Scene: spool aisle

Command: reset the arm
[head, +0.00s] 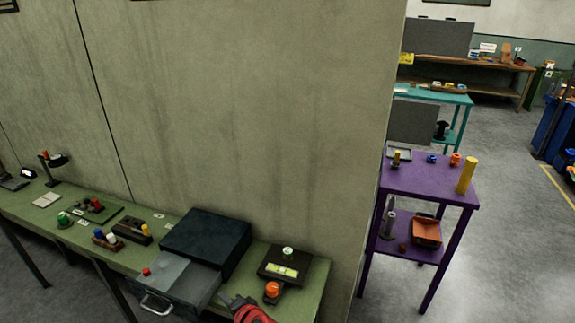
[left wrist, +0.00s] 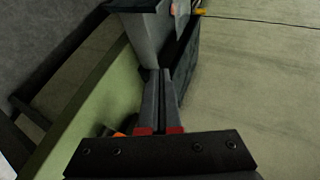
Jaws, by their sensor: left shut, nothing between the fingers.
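My left gripper (head: 234,300) shows at the bottom of the head view, with red parts and dark fingers. It is beside the front right of the open drawer, left of an orange knob (head: 271,289). In the left wrist view its two fingers (left wrist: 160,88) lie together, shut and empty, pointing toward the grey drawer (left wrist: 145,35). My right gripper is in neither view.
A dark cabinet (head: 207,237) stands on the green bench (head: 318,270) with its drawer (head: 178,285) pulled out; a small red object (head: 147,271) shows there. A black device (head: 286,264) stands to the right. A purple table (head: 430,183) stands beyond the wall's edge, with open floor around it.

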